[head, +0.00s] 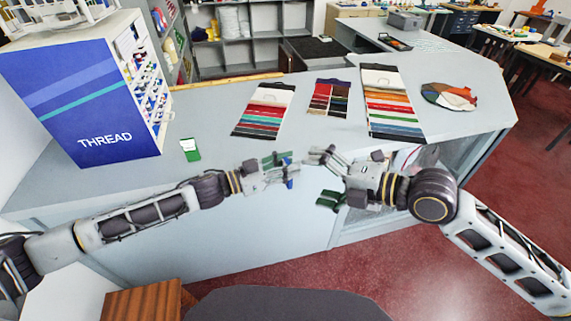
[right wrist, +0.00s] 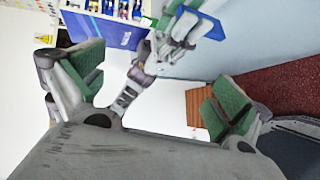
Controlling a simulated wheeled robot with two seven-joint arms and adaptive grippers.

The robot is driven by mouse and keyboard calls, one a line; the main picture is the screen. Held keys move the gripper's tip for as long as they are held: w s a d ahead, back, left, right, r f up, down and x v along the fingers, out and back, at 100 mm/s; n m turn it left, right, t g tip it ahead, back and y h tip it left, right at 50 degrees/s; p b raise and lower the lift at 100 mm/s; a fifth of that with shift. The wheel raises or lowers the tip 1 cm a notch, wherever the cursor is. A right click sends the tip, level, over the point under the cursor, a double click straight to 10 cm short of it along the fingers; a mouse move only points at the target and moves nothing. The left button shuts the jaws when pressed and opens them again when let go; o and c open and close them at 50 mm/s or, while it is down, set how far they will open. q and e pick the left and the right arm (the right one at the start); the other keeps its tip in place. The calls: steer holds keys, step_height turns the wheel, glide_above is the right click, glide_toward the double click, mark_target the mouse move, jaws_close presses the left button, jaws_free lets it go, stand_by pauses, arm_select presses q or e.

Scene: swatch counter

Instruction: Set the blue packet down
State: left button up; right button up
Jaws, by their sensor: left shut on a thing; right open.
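The blue packet (head: 290,183) is in my left gripper (head: 283,168), seen nearly edge-on and partly hidden by the fingers. The gripper is shut on it, in front of the counter's near edge in the picture. In the right wrist view the blue packet (right wrist: 209,27) shows as a flat blue piece at the left gripper's fingers. My right gripper (head: 325,178) is open and empty, just right of the left one, with its green finger pads apart. The grey counter (head: 225,115) lies beyond both grippers.
A green and white packet (head: 191,150) lies on the counter beside the blue thread cabinet (head: 95,100). Swatch cards (head: 264,112), (head: 328,98), (head: 391,105) and a round swatch fan (head: 450,97) lie farther back. The counter's near middle strip is clear.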

steer(key=shift+f, duration=0.1)
stand_by(0.6)
steer(key=shift+s+a+f, duration=1.15)
steer(key=shift+s+a, duration=1.6)
steer(key=shift+a, duration=2.8)
steer(key=shift+s+a+f, duration=1.15)
steer(key=shift+s+a, duration=1.55)
steer(key=shift+a, duration=2.85)
steer(key=w+d+m+t+h, duration=0.4)
steer(key=d+m+h, duration=0.1)
steer(key=d+h, duration=0.1)
steer(key=w+d+f+m+t+h, duration=0.1)
steer(key=w+d+m+t+h, duration=0.2)
steer(key=d+m+h, duration=0.3)
steer(key=shift+w+d+t+h, duration=0.3)
steer(key=shift+w+d+t, duration=0.15)
steer(key=shift+d, duration=1.15)
